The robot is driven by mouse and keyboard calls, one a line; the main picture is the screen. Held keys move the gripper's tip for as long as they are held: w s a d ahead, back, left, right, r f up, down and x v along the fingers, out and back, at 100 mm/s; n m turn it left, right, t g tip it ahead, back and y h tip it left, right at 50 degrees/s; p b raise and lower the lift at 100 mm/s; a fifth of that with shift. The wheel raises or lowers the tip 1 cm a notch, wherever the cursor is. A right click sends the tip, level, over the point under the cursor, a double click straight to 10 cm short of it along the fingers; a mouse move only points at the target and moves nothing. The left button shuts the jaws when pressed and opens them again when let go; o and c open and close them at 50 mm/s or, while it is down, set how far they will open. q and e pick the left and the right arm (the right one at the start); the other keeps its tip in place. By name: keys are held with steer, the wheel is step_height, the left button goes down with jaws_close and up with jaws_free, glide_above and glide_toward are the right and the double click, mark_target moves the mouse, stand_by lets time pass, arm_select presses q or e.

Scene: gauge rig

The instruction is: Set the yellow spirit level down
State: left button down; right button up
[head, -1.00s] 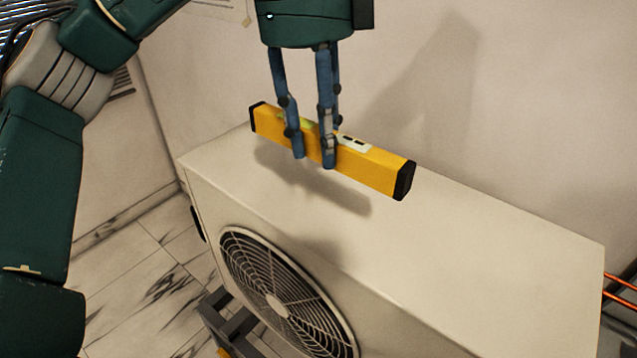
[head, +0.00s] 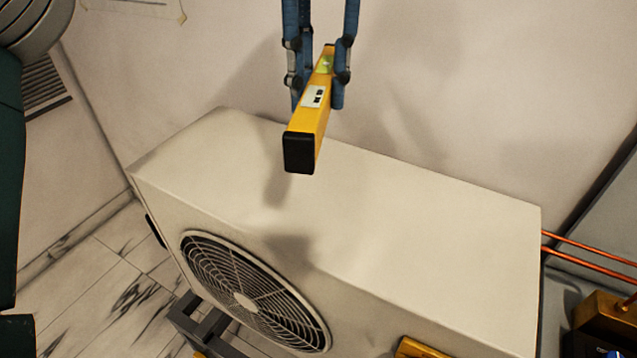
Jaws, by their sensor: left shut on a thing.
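The yellow spirit level (head: 312,118) has black end caps, a white label and a green vial. It is in the upper middle of the head view, with its near end pointing toward me. My left gripper (head: 319,98) is shut on it near its far end, with blue fingers on both sides. The level is held in the air above the white fan unit (head: 420,220), and a shadow falls on the unit's top. My right gripper is not in view.
The unit's flat top is bare, with a round fan grille (head: 255,290) on its front. A wall stands behind it. Copper pipes (head: 590,257) leave its right end. A brass-coloured block (head: 607,322) sits at the lower right.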

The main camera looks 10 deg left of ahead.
arm_select(q)
steer(key=w+d+m+y, duration=0.1)
steer(key=d+m, duration=0.4)
steer(key=m, duration=0.4)
steer(key=m+t+h+p, duration=0.1)
steer(key=m+t+p, duration=0.15)
steer(key=m, duration=2.85)
glide_above(428, 226)
step_height(428, 226, down, 15)
steer(key=shift+s+a+f+p, duration=0.1)
steer(key=shift+s+p, duration=0.05)
steer(key=shift+p, duration=0.3)
step_height(428, 226, down, 5)
steer(key=shift+f+p, duration=0.15)
steer(key=shift+p, duration=0.55)
steer(key=shift+f, duration=0.3)
steer(key=c, duration=1.3)
jaws_free()
steer(key=shift+o, duration=0.2)
